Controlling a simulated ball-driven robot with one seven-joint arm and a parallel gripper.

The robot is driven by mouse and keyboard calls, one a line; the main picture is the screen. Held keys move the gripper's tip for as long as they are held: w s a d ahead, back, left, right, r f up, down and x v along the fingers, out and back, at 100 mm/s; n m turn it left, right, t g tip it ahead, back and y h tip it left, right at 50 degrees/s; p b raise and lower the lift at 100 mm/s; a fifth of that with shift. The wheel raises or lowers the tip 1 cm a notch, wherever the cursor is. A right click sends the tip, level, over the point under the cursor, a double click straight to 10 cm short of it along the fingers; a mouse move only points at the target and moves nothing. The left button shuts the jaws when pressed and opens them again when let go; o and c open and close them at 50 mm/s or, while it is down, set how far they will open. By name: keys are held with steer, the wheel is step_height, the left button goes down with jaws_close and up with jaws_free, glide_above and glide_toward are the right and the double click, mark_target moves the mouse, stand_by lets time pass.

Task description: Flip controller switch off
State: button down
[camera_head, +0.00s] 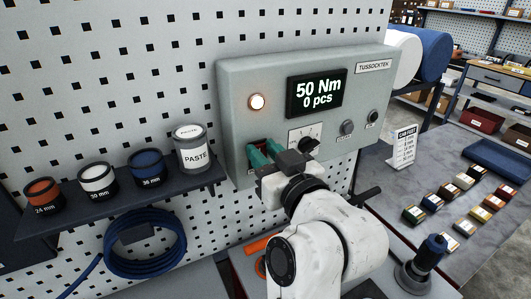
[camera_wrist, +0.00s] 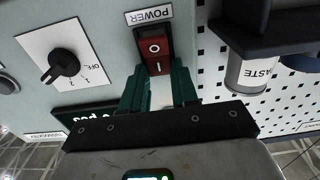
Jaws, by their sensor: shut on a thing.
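The grey controller box (camera_head: 235,85) is mounted on the pegboard, with a lit display (camera_head: 317,92) reading 50 Nm and 0 pcs. Its red rocker power switch (camera_wrist: 153,50) shows in the wrist view, marked O and I, below the POWER label (camera_wrist: 149,15). My gripper (camera_head: 262,155) is at the lower left of the box in the head view. Its green fingers (camera_wrist: 158,87) flank the lower part of the switch in the wrist view and are shut on it.
A round lamp (camera_head: 257,102) glows on the box. A black rotary knob (camera_wrist: 64,64) is beside the switch. A shelf (camera_head: 125,203) with small pots and a paste jar (camera_head: 194,150) stands to the left. A blue coiled hose (camera_head: 145,250) hangs below it.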

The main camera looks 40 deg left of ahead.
steer(key=y+b, duration=0.1)
steer(key=b, duration=0.4)
steer(key=f+t+y+b, duration=0.1)
steer(key=y+b, duration=0.1)
steer(key=b, duration=0.3)
steer(key=y+b, duration=0.1)
steer(key=b, duration=0.3)
steer(key=shift+s+d+f+t+y+b, duration=0.1)
steer(key=shift+d+f+t+y+b, duration=0.2)
steer(key=shift+f+t+b, duration=0.1)
steer(key=shift+r, duration=0.25)
steer(key=c, duration=0.9)
jaws_free()
steer(key=shift+o, duration=0.2)
